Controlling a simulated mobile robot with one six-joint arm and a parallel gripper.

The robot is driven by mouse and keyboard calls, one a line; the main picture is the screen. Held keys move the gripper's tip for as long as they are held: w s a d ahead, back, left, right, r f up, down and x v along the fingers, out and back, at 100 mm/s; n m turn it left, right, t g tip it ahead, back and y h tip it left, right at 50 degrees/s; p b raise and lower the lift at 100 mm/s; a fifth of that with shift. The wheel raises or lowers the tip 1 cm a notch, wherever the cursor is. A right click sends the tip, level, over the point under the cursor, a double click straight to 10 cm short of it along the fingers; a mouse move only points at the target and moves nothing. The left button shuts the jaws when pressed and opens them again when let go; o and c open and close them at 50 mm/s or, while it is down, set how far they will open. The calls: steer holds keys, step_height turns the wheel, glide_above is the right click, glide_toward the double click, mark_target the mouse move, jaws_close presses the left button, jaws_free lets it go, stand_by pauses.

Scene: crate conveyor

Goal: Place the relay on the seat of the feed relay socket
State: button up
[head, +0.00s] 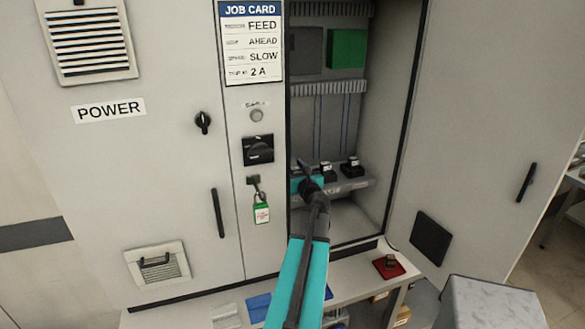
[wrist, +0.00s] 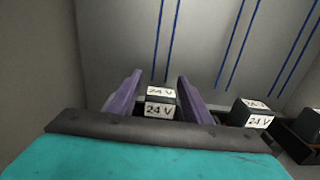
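A dark relay with a white "24 V" top and front (wrist: 160,105) stands between the two purple fingers of my gripper (wrist: 159,82) in the wrist view. A narrow gap shows on each side of it, so the gripper looks open around it. Dark parts, seemingly a socket, show beside its foot; my gripper hides the rest, and I cannot tell how it is seated. A second 24 V relay (wrist: 252,113) stands to the right. In the head view my gripper (head: 306,178) is inside the open cabinet, left of two similar relays on dark sockets (head: 327,172) (head: 353,167).
The cabinet's open door (head: 465,120) is on the right, and its upright frame (head: 285,215) is close left of my arm. Below, a bench (head: 350,280) carries a red mat (head: 394,272) with a dark item and a blue tray (head: 258,306). A grey block (head: 490,303) stands front right.

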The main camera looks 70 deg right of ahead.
mark_target(297, 172)
steer(key=shift+r, duration=0.15)
steer(key=shift+b+v, duration=1.2)
steer(key=shift+v, duration=3.3)
steer(key=shift+a+r+p, duration=0.1)
steer(key=shift+r+p, duration=0.05)
steer(key=shift+p, duration=0.15)
steer(key=shift+s+p, duration=0.1)
steer(key=shift+p, duration=0.45)
steer(key=shift+a+p, duration=0.1)
steer(key=shift+p, duration=0.25)
steer(key=p+v, duration=0.2)
steer(key=p, duration=0.4)
steer(key=shift+s+a, duration=0.2)
